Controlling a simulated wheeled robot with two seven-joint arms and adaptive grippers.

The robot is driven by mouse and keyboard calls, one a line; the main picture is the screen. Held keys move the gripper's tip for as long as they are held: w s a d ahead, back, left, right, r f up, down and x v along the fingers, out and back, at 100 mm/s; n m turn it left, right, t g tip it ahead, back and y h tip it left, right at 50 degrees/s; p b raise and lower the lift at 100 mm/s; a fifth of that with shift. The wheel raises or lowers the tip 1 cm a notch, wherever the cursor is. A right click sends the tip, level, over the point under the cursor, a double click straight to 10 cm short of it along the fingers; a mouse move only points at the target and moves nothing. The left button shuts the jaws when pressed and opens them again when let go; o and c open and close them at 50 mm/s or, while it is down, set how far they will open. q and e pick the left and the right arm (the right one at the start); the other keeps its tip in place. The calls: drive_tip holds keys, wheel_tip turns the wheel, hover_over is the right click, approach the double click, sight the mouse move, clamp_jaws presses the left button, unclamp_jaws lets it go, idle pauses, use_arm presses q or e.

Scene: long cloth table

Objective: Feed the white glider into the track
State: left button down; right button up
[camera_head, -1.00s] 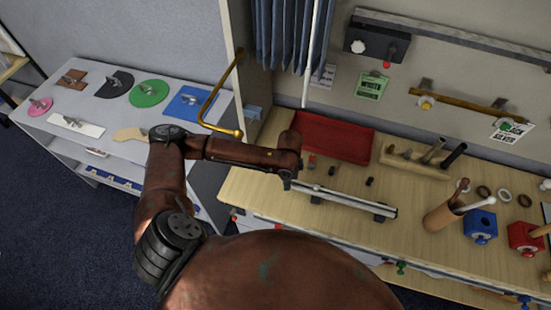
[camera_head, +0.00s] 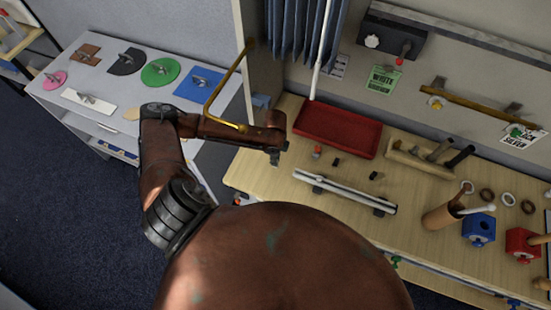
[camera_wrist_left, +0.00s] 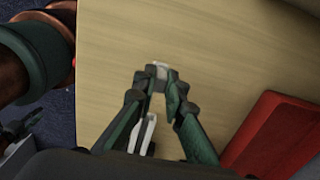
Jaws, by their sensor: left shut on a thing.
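My left gripper (camera_head: 275,157) is above the wooden table, just left of and behind the left end of the track. It is shut on a small white piece, the white glider (camera_wrist_left: 161,70), which shows between the fingertips in the left wrist view. In the head view the glider is too small or hidden to make out. The track (camera_head: 345,193) is a pale straight rail on dark supports, lying on the table. The glider is apart from it.
A red tray (camera_head: 340,130) lies behind the track. A small red piece (camera_head: 317,152) and two dark ones lie between them. A wooden holder, a cup of sticks (camera_head: 441,215) and blue and red boxes stand to the right. A brass rail (camera_head: 225,90) stands near my left arm.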

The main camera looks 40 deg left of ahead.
use_arm(q)
drive_tip(key=shift+d+r, duration=0.1)
drive_tip(key=shift+d, duration=0.1)
drive_tip(key=shift+w+d+p, duration=0.2)
drive_tip(key=shift+d+p, duration=0.05)
drive_tip(key=shift+d, duration=0.6)
drive_tip(key=shift+w+d+p, duration=0.25)
drive_tip(key=shift+d, duration=0.65)
drive_tip(key=shift+w+d+p, duration=0.2)
drive_tip(key=shift+d+p, duration=0.05)
drive_tip(key=shift+d, duration=0.6)
drive_tip(key=shift+p, duration=0.5)
drive_tip(key=shift+p, duration=0.5)
drive_tip(key=shift+p, duration=0.45)
